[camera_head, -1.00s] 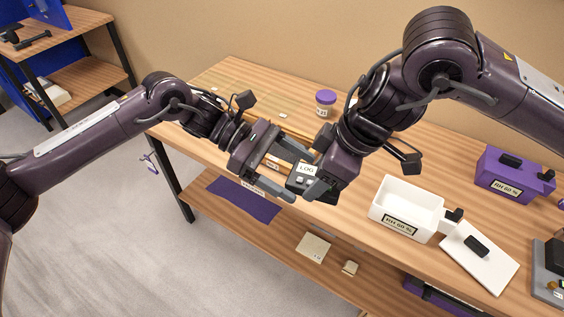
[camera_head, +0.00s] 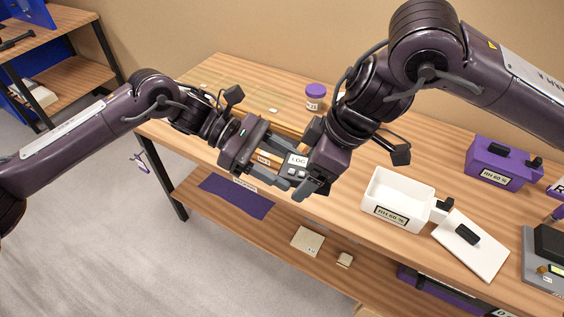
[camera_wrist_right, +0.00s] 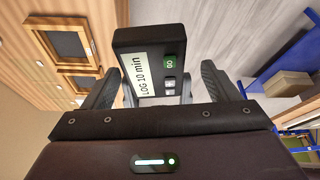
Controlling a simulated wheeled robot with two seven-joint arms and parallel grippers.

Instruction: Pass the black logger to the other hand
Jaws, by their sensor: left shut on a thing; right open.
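The black logger (camera_head: 297,163) has a white label reading LOG and small buttons. It is held above the front edge of the bench, between my two arms. My left gripper (camera_head: 283,166) is shut on it from the left. My right gripper (camera_head: 306,176) is open and close to the logger from the right. In the right wrist view the logger (camera_wrist_right: 148,62) shows its "LOG 10 min" face and a green GO button. It stands between the spread fingers of my right gripper (camera_wrist_right: 160,88). The left fingers' contact is partly hidden.
A white open box (camera_head: 398,190) stands on the bench, with a white lid (camera_head: 486,259) to its right. A purple box (camera_head: 497,166) and a purple-capped jar (camera_head: 315,99) stand behind. A shelf below holds a purple cloth (camera_head: 240,197).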

